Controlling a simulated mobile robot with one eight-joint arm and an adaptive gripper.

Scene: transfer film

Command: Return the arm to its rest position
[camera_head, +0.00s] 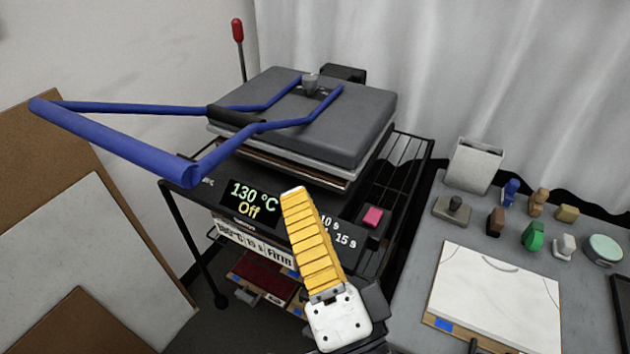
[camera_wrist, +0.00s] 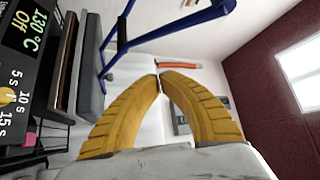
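My gripper (camera_head: 293,190) has yellow ribbed fingers and a white base. In the head view it points up and away, in front of the heat press (camera_head: 335,122) and its control panel. In the wrist view my gripper (camera_wrist: 160,77) has its two fingertips together, with nothing between them. The press has a dark grey top plate and a long blue handle (camera_head: 120,148) reaching out to the left. Its display (camera_head: 250,201) reads 130 °C and Off. The press also shows sideways at the left of the wrist view (camera_wrist: 91,65).
A grey table (camera_head: 410,270) at the right holds a white sheet on a board (camera_head: 495,300) and several small objects, among them a green one (camera_head: 533,236). A black wire cart (camera_head: 412,165) carries the press. Brown and grey boards (camera_head: 95,240) lean at the left.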

